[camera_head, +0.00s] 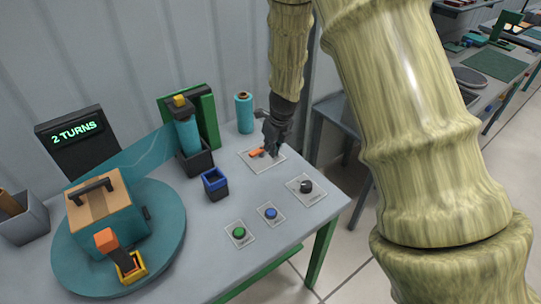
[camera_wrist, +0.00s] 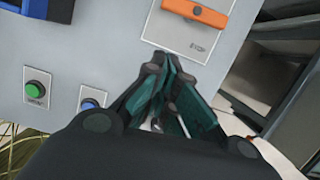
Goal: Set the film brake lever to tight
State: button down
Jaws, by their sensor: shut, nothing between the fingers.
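An orange lever (camera_head: 256,153), the only lever I see on the panel plates and likely the film brake lever, sits on a pale plate (camera_head: 265,165) at the table's back right. The lever also shows in the wrist view (camera_wrist: 195,12), lying roughly across its plate (camera_wrist: 185,38); its upper part is cut off by the frame's edge. The plate's lettering is too blurred to read. My gripper (camera_head: 272,152) is shut and empty, just right of the lever in the head view. In the wrist view its closed fingertips (camera_wrist: 165,62) are below the lever, apart from it in the picture.
A black knob (camera_head: 306,186), a blue button (camera_head: 270,213) and a green button (camera_head: 239,232) sit on plates towards the front. A teal roll (camera_head: 244,113) stands behind the lever. A blue-rimmed cup (camera_head: 215,184) and a turntable (camera_head: 170,250) with a wrapped box are left.

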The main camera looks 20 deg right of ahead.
jog(key=shift+v, duration=0.85)
jog(key=shift+d, duration=0.1)
